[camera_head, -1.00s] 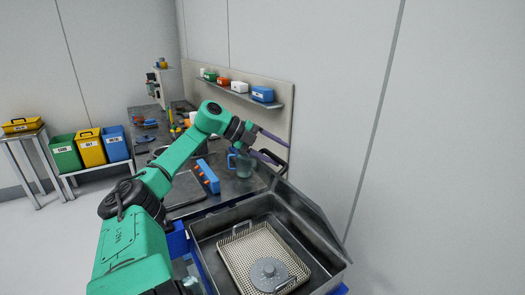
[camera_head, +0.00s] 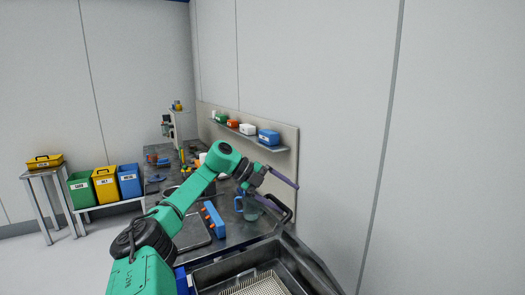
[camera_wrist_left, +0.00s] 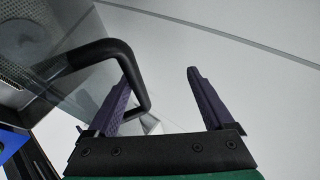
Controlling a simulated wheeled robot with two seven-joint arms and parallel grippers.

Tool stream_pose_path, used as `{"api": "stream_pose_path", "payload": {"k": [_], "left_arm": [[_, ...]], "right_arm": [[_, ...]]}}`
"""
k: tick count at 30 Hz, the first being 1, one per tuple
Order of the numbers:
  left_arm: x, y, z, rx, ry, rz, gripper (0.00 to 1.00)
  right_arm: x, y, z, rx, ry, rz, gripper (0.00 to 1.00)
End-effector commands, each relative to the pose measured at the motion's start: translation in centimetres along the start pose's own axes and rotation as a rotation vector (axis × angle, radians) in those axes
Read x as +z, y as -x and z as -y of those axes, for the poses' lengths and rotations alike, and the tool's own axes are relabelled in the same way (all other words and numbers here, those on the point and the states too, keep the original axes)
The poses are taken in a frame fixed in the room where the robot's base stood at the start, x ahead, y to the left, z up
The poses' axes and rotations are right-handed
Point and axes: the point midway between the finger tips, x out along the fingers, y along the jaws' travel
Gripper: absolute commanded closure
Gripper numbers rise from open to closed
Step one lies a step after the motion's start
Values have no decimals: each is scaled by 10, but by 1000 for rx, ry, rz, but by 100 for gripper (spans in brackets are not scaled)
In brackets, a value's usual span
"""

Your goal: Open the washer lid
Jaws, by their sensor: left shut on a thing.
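The washer lid (camera_head: 308,262) is a grey, see-through panel at the back right edge of the washer basin (camera_head: 218,275). It stands raised and tilted. Its black bar handle (camera_wrist_left: 104,49) shows at the upper left of the left wrist view, with the clear lid pane (camera_wrist_left: 82,97) behind it. My left gripper (camera_head: 282,196) has two purple fingers and is at this handle. In the wrist view the handle passes by the left finger; the fingers stand apart while shut on it. My right gripper is out of view.
A mesh basket (camera_head: 258,284) sits in the basin, cut off by the frame's bottom. A blue-green mug (camera_head: 248,208) and a blue block with orange parts (camera_head: 214,219) stand on the bench close to my arm. A shelf (camera_head: 248,134) with small boxes hangs behind.

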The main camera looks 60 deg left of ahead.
Motion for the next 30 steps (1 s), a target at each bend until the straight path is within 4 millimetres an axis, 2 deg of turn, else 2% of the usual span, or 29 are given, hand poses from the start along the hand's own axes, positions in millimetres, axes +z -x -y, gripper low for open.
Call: {"api": "stream_pose_path", "payload": {"k": [1, 3, 24, 25, 26, 30], "left_arm": [[0, 20, 26, -66, -29, 21, 53], [0, 27, 30, -66, -28, 23, 44], [1, 83, 60, -65, -29, 26, 45], [0, 86, 62, -66, -30, 25, 63], [0, 88, 62, -64, -28, 24, 70], [1, 96, 65, -57, -24, 21, 70]], "right_arm": [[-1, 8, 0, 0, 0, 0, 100], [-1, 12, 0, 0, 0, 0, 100], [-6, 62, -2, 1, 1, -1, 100], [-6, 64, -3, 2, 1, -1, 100], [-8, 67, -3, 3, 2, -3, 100], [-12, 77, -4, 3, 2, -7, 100]]}}
